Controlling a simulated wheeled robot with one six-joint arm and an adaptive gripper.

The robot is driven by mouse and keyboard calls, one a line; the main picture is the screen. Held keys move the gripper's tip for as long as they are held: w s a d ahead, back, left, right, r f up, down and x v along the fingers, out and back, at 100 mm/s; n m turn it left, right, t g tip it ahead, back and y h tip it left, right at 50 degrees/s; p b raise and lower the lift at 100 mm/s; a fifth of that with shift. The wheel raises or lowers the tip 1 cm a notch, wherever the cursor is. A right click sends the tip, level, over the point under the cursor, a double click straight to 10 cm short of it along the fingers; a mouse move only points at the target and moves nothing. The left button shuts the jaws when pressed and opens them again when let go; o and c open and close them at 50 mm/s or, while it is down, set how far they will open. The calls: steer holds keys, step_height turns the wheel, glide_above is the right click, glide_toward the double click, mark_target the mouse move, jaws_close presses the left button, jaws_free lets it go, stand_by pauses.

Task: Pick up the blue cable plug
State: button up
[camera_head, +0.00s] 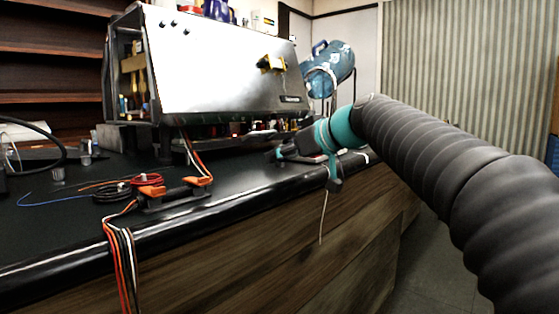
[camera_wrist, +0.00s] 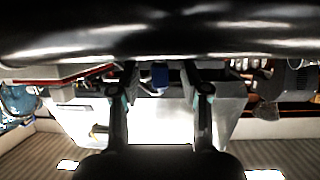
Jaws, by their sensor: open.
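A small blue block (camera_wrist: 160,76), which looks like the blue cable plug, shows in the wrist view between my two fingers and apart from both. A thin pale wire loops beside it. In the head view I cannot make the plug out; my gripper and arm are in front of that area. My gripper (camera_head: 284,152) is low over the right part of the counter, in front of the machine's lower edge. In the wrist view my gripper (camera_wrist: 160,80) has its fingers spread, with nothing held.
The brewer (camera_head: 215,70) with a steel panel stands on the black counter (camera_head: 235,175). Orange connectors (camera_head: 150,191) with cables lie left of my gripper, some cables hanging over the front edge. A blue canister (camera_head: 328,68) is behind my arm. The left counter has cups and a thin blue wire (camera_head: 50,197).

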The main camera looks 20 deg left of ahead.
steer(key=shift+w+a+f, duration=0.25)
steer(key=shift+a, duration=0.3)
steer(key=shift+c, duration=0.3)
jaws_close()
steer(key=shift+r, duration=0.5)
steer(key=r, duration=0.2)
steer(key=d+r+p, duration=0.1)
steer(key=r, duration=0.1)
steer(key=shift+p, duration=0.3)
steer(key=s+d+r, duration=0.1)
steer(key=d+r, duration=0.2)
steer(key=d, duration=0.2)
steer(key=d+r+p, duration=0.1)
steer(key=d+r, duration=0.2)
steer(key=d, duration=0.2)
steer(key=shift+s+d, duration=0.35)
